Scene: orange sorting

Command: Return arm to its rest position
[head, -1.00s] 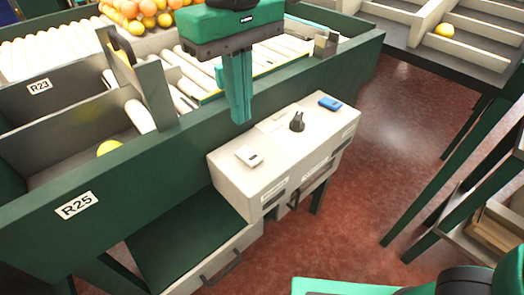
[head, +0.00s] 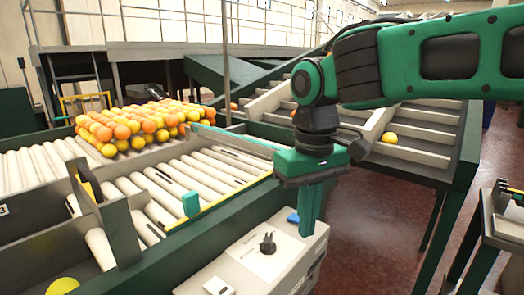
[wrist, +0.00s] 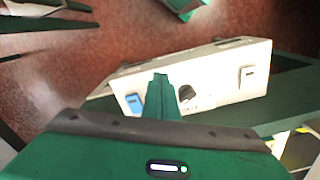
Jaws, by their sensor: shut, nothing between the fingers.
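My gripper (head: 309,208) hangs from my green arm near the middle of the head view, pointing down. Its green fingers are together with nothing between them. It is above the white control box (head: 262,262), which has a black knob (head: 267,243), a blue object (head: 293,217) and a small white switch plate (head: 218,286) on top. In the wrist view the shut fingers (wrist: 160,95) show in front of the same box (wrist: 225,70). Whether the fingers touch the box cannot be told, but they appear clear of it.
A roller conveyor (head: 180,185) with a heap of oranges and yellow fruit (head: 140,125) lies at left. A stepped chute (head: 425,155) with one orange (head: 389,137) stands behind my arm. A yellow fruit (head: 62,286) lies in the lower left bin. Red floor (head: 365,235) is open at right.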

